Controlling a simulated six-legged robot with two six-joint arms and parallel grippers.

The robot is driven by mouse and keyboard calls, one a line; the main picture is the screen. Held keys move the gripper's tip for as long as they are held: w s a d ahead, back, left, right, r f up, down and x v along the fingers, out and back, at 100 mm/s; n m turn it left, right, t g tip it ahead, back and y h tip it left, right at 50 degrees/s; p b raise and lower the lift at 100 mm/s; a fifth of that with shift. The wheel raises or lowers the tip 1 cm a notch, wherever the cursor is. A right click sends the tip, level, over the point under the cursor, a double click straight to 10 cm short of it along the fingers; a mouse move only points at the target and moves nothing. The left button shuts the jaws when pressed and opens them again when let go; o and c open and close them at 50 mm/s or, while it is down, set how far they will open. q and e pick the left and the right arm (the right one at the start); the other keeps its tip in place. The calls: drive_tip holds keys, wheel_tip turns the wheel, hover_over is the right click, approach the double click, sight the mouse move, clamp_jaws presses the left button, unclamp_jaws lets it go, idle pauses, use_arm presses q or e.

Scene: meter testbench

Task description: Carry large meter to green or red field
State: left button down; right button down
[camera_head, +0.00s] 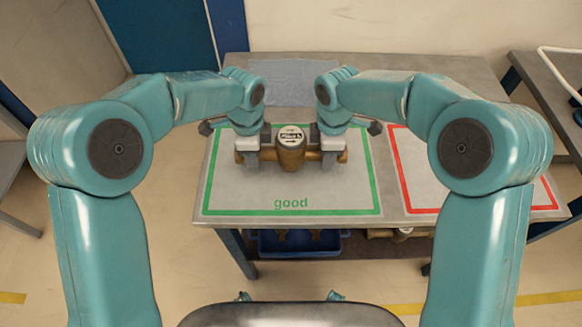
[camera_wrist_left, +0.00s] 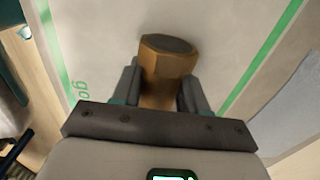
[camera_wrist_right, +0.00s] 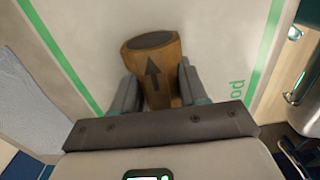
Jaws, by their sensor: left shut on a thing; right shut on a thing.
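The large meter (camera_head: 291,153) is a brass body with a round white dial, inside the green field (camera_head: 290,212) marked "good". Whether it rests on the table or hangs just above it I cannot tell. My left gripper (camera_head: 250,160) is shut on its left pipe end, which shows in the left wrist view (camera_wrist_left: 167,62) between the fingers. My right gripper (camera_head: 331,160) is shut on its right pipe end, which shows with a dark arrow in the right wrist view (camera_wrist_right: 152,62). The red field (camera_head: 422,210) lies to the right, partly hidden by my right arm.
The grey table (camera_head: 392,215) carries both fields. A bluish-grey cloth or mat (camera_head: 290,82) lies at the back. A blue crate (camera_head: 298,243) and a brass meter (camera_head: 400,234) are below the table. Another table (camera_head: 545,85) stands at the right. The front of the green field is clear.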

use_arm(q)
drive_tip(key=shift+f, duration=0.45)
use_arm(e)
drive_tip(key=shift+f, duration=0.45)
use_arm(q)
drive_tip(key=c, duration=0.6)
unclamp_jaws()
drive_tip(key=shift+s+r, duration=0.1)
drive_tip(key=shift+r, duration=0.1)
use_arm(e)
drive_tip(key=c, duration=0.6)
unclamp_jaws()
drive_tip(key=shift+s+r, duration=0.1)
drive_tip(key=shift+r, duration=0.15)
use_arm(q)
drive_tip(key=shift+r, duration=0.1)
wheel_tip(320, 180, up, 11)
drive_tip(key=shift+r, duration=0.4)
use_arm(e)
drive_tip(key=shift+r, duration=0.15)
wheel_tip(320, 180, up, 12)
drive_tip(key=shift+f, duration=0.15)
